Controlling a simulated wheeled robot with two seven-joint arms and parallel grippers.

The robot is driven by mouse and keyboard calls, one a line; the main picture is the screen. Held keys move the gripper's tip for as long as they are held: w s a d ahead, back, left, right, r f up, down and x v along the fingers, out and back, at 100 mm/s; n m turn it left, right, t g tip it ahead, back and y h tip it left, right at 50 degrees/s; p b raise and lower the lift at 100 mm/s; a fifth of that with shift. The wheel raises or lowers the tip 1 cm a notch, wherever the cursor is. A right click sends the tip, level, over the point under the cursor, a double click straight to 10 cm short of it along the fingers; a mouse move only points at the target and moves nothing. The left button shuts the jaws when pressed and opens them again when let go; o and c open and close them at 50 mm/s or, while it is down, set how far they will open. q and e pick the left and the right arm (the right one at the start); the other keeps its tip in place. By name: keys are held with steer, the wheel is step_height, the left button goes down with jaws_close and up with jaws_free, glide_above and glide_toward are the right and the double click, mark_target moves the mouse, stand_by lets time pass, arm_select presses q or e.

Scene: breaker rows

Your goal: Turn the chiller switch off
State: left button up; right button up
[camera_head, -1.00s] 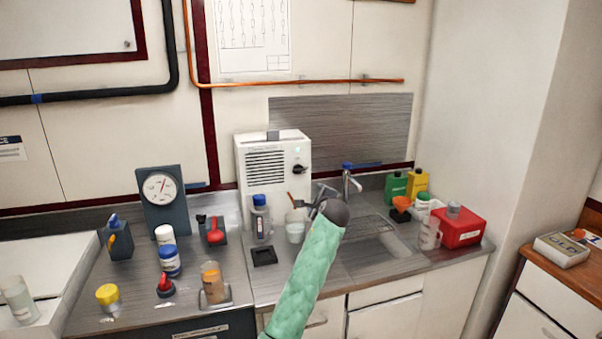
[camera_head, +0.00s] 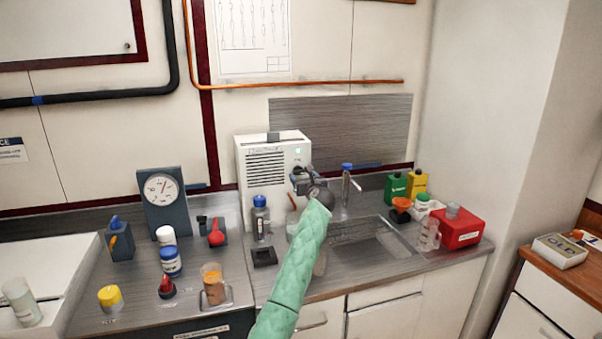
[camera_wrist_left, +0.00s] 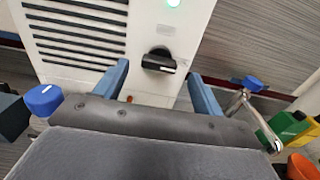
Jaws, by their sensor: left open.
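The chiller appears to be the white box (camera_head: 262,165) with a slatted vent, standing against the back wall. Its switch is a black rotary knob (camera_wrist_left: 158,61) on the front, its grip lying roughly crosswise in the wrist view with a pale mark toward the right end. A green lamp (camera_wrist_left: 171,3) above it is lit. My left gripper (camera_head: 301,174) is in front of the knob and hides it in the head view. In the left wrist view its two blue fingers (camera_wrist_left: 162,84) are open, with the knob between and just beyond their tips. I see no contact. My right gripper is not in view.
A tap (camera_head: 346,184) and sink (camera_head: 372,250) are right of the gripper. Green (camera_head: 396,188) and yellow (camera_head: 418,185) bottles and a red box (camera_head: 457,229) are further right. A gauge (camera_head: 162,200) stands left.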

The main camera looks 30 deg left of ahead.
mark_target(301, 173)
arm_select(q)
steer(key=shift+p+x, duration=0.35)
steer(key=shift+x, duration=1.6)
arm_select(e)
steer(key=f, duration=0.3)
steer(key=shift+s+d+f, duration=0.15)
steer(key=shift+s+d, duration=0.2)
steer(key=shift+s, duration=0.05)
arm_select(q)
steer(key=c, duration=1)
